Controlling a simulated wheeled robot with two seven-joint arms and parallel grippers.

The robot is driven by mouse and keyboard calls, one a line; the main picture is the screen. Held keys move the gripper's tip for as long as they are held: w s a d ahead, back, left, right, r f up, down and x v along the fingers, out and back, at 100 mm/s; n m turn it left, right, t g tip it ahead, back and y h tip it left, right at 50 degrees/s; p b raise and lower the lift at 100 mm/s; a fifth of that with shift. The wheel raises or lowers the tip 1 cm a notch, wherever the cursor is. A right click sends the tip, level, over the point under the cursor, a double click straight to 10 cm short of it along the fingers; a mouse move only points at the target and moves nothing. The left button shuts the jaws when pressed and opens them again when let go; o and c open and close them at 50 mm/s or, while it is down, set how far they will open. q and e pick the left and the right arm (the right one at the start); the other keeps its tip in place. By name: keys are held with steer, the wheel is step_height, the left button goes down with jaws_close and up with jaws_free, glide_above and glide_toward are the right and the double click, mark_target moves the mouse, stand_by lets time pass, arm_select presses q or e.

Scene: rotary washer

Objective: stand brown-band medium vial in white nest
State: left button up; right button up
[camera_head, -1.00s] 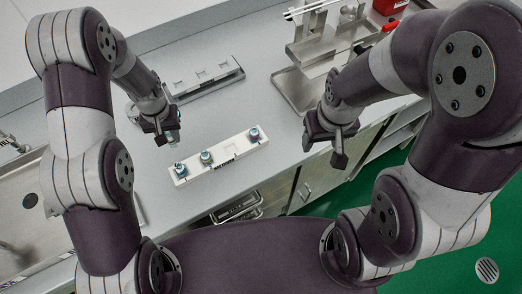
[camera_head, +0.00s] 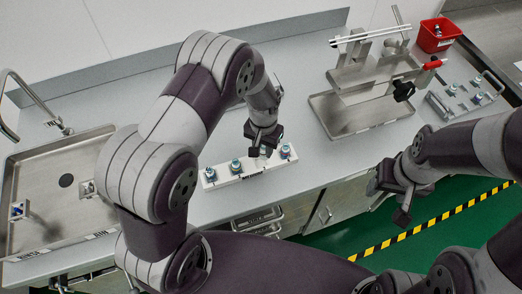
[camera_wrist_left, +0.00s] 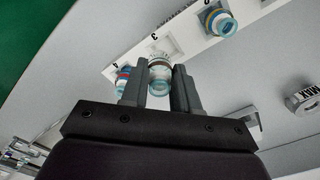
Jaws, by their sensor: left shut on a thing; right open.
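The white nest (camera_head: 248,173) is a long strip on the counter; the left wrist view shows its numbered square sockets (camera_wrist_left: 177,48). My left gripper (camera_head: 262,148) is shut on a medium vial (camera_wrist_left: 160,74) with a teal end and a pale body; a brownish band is hard to make out. The vial is upright over or at the gap between the nest's other vials, near the number 3. I cannot tell whether it touches the socket. Standing vials are a red-and-blue-banded one (camera_wrist_left: 123,78) and a yellowish-banded one (camera_wrist_left: 217,21). My right gripper (camera_head: 393,197) is open and empty, off the counter's front.
A sink (camera_head: 60,180) is at the left. A metal stand on a tray (camera_head: 350,118), a red bin (camera_head: 436,35) and a small rack (camera_head: 465,95) are to the right. A ring-shaped part (camera_wrist_left: 302,99) lies beyond the nest.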

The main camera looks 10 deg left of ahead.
mark_target(261, 154)
arm_select(q)
steer(key=f, duration=0.1)
steer(key=f+p, duration=0.1)
steer(key=f, duration=0.2)
steer(key=shift+a+f, duration=0.15)
steer(key=shift+a, duration=0.2)
steer(key=shift+w+f, duration=0.15)
steer(key=o, duration=1)
